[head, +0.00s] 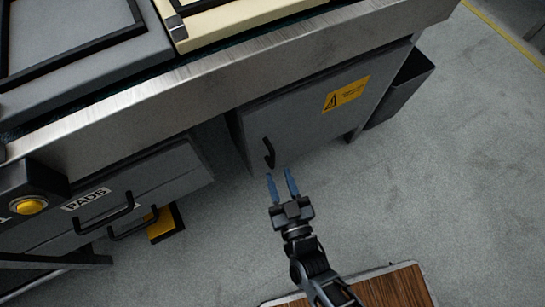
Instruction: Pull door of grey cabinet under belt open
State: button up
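The grey cabinet (290,125) hangs under the metal belt frame in the middle of the head view. Its door looks shut and carries a yellow warning label (346,94). A black bar handle (268,153) stands near the door's left edge. My gripper (282,177) is just below the handle in the picture, its two blue fingers apart with nothing between them. The fingertips point toward the handle; I cannot tell whether they touch it.
A drawer unit labelled PADS (87,199) with black handles is at the left, beside a yellow button (30,206). A black-and-yellow object (163,224) lies below it. A dark bin (402,88) hangs right of the cabinet. The floor (440,180) at the right is clear.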

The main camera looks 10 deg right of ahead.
aim_at(273, 160)
jog(key=w, duration=0.3)
jog(key=w+b, duration=0.1)
jog(key=w, duration=0.3)
jog(key=shift+a, duration=0.2)
jog(key=shift+s, duration=0.1)
grip_shut()
